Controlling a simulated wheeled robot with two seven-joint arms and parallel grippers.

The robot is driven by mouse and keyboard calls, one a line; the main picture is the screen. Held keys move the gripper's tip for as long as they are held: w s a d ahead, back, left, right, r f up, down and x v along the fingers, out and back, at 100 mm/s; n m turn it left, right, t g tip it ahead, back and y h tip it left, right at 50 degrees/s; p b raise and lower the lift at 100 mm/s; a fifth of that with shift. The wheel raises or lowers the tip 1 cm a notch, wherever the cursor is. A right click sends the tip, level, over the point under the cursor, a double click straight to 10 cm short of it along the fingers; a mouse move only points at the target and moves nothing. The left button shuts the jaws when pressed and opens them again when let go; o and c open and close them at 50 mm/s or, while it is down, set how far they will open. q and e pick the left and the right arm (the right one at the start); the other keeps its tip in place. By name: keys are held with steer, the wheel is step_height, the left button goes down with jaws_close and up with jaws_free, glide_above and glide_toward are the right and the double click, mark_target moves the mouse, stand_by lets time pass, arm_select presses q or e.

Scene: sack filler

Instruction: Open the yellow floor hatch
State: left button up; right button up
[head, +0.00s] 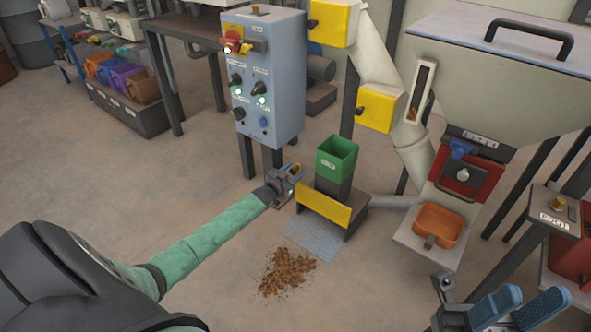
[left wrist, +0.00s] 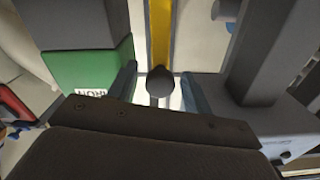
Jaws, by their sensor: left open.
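The yellow floor hatch (head: 324,207) is a low yellow panel on the front of a dark box at floor level, below a green bin (head: 337,157). It looks closed. My left gripper (head: 292,173) is open beside the hatch's left end. In the left wrist view, a dark round knob (left wrist: 160,82) lies between the two spread fingers, in line with a yellow strip (left wrist: 160,30); I cannot tell whether the fingers touch it. The green bin (left wrist: 90,75) is left of the fingers there. My right gripper (head: 517,310) is at the lower right, its blue fingers apart and empty.
Brown spilled material (head: 287,272) lies on the floor before a grate (head: 313,239). A grey control cabinet (head: 266,80) stands behind my left gripper. A hopper with an orange tray (head: 438,225) stands to the right. The floor at left is largely clear.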

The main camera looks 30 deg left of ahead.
arm_select(q)
steer(key=s+p, duration=0.1)
steer(key=s, duration=0.3)
steer(key=shift+s+a, duration=0.15)
steer(key=shift+s, duration=0.65)
steer(key=shift+s+a, duration=0.1)
steer(key=shift+s, duration=0.05)
